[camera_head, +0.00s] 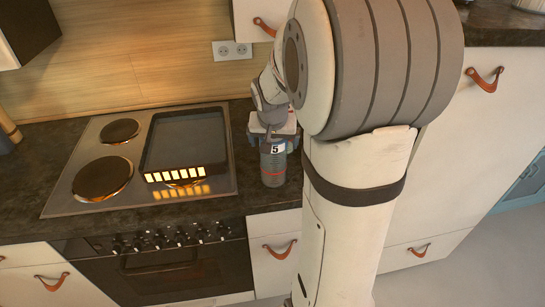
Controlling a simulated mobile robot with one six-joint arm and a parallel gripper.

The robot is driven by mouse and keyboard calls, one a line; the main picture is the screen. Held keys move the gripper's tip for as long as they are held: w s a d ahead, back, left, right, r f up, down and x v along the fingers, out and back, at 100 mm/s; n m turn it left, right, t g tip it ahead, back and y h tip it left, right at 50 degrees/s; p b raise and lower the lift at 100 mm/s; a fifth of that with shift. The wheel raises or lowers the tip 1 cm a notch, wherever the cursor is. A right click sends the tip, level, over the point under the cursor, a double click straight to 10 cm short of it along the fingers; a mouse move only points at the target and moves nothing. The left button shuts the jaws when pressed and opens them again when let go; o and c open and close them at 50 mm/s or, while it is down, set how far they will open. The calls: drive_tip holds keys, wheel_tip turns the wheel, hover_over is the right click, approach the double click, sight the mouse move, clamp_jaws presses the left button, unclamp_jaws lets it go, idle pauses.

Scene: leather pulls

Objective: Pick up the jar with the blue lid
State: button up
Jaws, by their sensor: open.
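My gripper (274,132) is at the end of my bent arm, low over the counter strip to the right of the stove. It is open and small in view, so its two fingers are hard to separate. Just in front of it is an upright grey-green cylinder (273,172) with a white mark reading "5" and a red band. I cannot tell whether it is a jar or part of my wrist. Small blue patches (292,144) show beside its top, partly hidden. A blue lid cannot be made out clearly. My arm covers the counter to the right.
The stove (222,178) is on the left, with a dark rectangular pan (184,140) on its right side and two bare burners. A wooden back wall (150,50) has a socket (232,50). White drawers with leather pulls (280,250) are below the counter.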

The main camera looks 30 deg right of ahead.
drive_tip(key=shift+f, duration=0.15)
drive_tip(key=shift+c, duration=0.5)
drive_tip(key=c, duration=1.9)
